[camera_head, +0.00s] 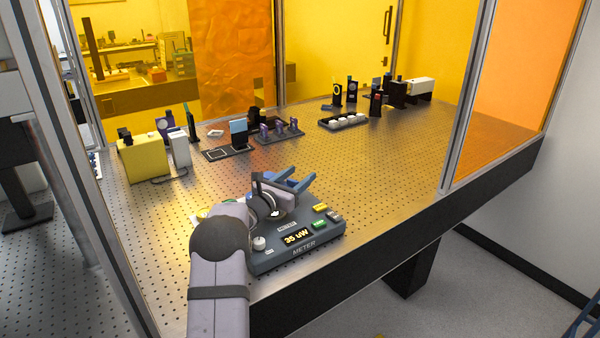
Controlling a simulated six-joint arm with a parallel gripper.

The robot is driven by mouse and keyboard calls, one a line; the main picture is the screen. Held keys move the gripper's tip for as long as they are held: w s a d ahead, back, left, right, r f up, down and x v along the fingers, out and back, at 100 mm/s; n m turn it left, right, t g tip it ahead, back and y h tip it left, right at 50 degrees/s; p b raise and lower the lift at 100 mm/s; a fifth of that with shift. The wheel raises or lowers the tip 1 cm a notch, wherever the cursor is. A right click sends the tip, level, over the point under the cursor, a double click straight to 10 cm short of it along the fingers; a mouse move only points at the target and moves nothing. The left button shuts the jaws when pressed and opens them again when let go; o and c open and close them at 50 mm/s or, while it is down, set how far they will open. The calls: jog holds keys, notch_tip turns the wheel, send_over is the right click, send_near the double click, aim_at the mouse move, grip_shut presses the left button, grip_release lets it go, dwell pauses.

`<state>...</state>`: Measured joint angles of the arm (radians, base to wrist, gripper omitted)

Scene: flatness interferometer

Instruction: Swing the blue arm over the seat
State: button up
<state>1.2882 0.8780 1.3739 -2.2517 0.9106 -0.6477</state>
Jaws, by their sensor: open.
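My gripper (304,175) is above the far side of the meter box, its two blue fingers spread apart with nothing seen between them. A blue upright piece (238,131) stands on a flat dark base (226,152) with pale square outlines, at the middle left of the table. It may be the blue arm, and an outlined square may be the seat; I cannot tell for sure at this size. My gripper is apart from it, nearer the front and to the right.
The meter (303,250) reads 35 uW near the front edge. A yellow box (144,160) and a white box (180,150) stand left of the base. Purple mounts (279,130) are close on its right. Several white discs (345,121) sit farther back. The right middle of the table is clear.

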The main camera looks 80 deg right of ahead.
jog(key=shift+s+d, duration=0.2)
jog(key=shift+d, duration=0.2)
grip_shut()
jog(key=t+b, duration=0.1)
jog(key=b, duration=0.2)
jog(key=shift+w+f+n+h, duration=0.1)
jog(key=shift+n+h, duration=0.2)
jog(key=shift+n, duration=0.1)
jog(key=shift+w+d+n+t+b, duration=0.15)
jog(key=shift+n+t+b, duration=0.25)
jog(key=shift+t+b, duration=0.4)
jog(key=shift+r, duration=0.2)
